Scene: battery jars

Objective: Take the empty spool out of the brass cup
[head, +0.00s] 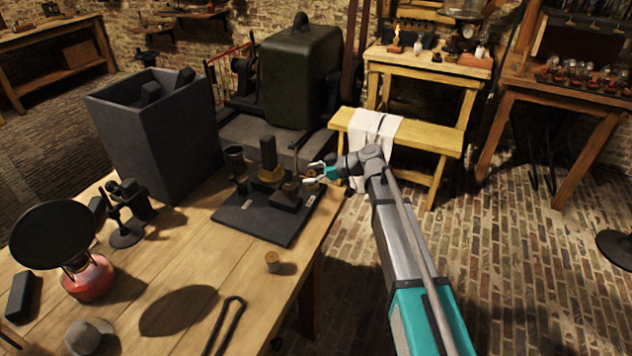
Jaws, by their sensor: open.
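A brass-coloured cup (271,175) sits on a dark flat base (256,222) near the table's far right edge. A dark upright piece (268,152) rises from it; I cannot tell whether this is the spool. A smaller brownish piece (291,188) stands just right of the cup on a dark block. My gripper (312,175), with teal parts, reaches in from the right, its fingers apart and pointing left, close to the brownish piece. Nothing shows clearly between the fingers; contact cannot be told at this size.
A dark cup-shaped vessel (235,164) stands left of the brass cup. A tall dark bin (156,130) is behind left. A small cork-like cylinder (272,262) stands on the wooden table (195,240). A red burner (87,278) is at the left; a dark looped tool (228,322) lies in front.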

